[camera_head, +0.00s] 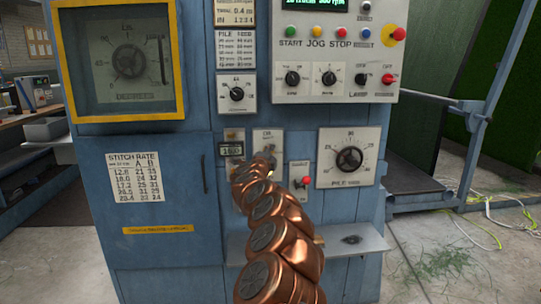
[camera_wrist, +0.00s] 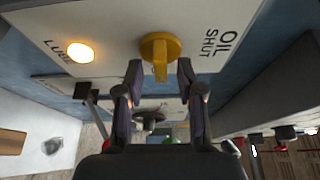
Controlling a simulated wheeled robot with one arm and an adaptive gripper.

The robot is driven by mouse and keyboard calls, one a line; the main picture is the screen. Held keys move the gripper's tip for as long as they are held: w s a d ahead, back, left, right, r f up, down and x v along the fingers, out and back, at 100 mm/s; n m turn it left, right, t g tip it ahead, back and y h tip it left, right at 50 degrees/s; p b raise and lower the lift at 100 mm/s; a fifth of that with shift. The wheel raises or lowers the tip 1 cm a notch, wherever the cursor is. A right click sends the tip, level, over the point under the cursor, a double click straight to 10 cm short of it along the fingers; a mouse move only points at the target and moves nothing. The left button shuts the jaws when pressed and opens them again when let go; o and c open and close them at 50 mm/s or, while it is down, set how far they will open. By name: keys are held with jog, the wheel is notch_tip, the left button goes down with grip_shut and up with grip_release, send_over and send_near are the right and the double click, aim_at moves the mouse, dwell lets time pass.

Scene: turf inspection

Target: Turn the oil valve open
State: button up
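The yellow oil valve (camera_wrist: 160,46) is a round knob with a raised grip bar on a white plate. In the wrist view "OIL" and "SHUT" are printed beside it, to the right. My gripper (camera_wrist: 160,72) is open, one fingertip on each side of the knob's grip bar, with a gap visible on both sides. I cannot tell how deep the fingertips reach. In the head view my copper-coloured arm reaches up to the small panel marked OIL (camera_head: 268,134) and hides the valve and most of the gripper.
A lit amber lamp (camera_wrist: 81,53) marked LUBE is beside the valve. A red-knobbed switch (camera_head: 301,183) and a large dial (camera_head: 349,158) sit right of my arm. A blue-grey shelf (camera_head: 362,238) juts out below. A counter display (camera_head: 231,150) is to the left.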

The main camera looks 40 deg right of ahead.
jog(key=v, duration=1.1)
jog(key=shift+a, duration=0.25)
jog(key=shift+s+r, duration=0.1)
dwell(0.5)
